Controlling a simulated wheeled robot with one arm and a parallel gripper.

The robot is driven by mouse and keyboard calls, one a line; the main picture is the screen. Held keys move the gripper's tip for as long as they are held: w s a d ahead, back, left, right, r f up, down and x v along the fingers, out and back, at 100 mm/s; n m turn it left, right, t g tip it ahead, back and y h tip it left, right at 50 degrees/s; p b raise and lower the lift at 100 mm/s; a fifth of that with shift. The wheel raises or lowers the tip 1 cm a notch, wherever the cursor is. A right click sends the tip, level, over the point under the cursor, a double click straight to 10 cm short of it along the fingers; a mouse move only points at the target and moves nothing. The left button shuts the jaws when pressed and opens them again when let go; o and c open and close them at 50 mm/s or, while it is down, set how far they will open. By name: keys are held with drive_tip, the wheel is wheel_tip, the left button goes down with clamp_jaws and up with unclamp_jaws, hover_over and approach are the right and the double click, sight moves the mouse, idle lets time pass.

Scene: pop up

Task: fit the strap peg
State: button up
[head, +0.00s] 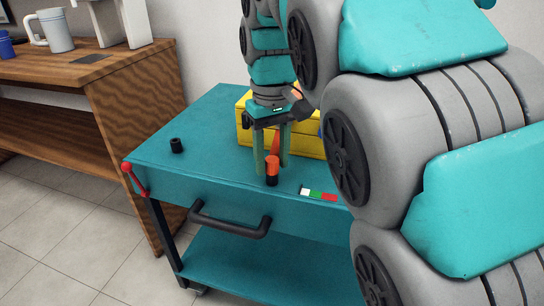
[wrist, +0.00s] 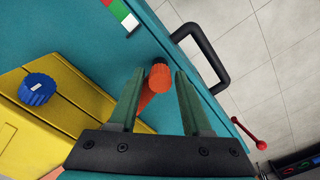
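The peg (head: 272,168) is a short orange cylinder with a black lower part, upright on the teal cart top near its front edge. In the wrist view the peg (wrist: 159,78) shows between the fingers, with an orange-red strip (wrist: 145,101) beside it, partly hidden. A short black cylinder (head: 176,145) stands apart at the cart's left.
A yellow box (head: 305,140) with a blue knob (wrist: 37,90) stands behind the gripper. A white-green-red strip (head: 318,194) lies right of the peg. The cart has a black handle (head: 229,225) and a red-ended lever (head: 134,178). The cart top (head: 205,125) between cylinder and box is clear.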

drive_tip(key=shift+o, duration=1.2)
drive_tip(key=shift+r, duration=0.1)
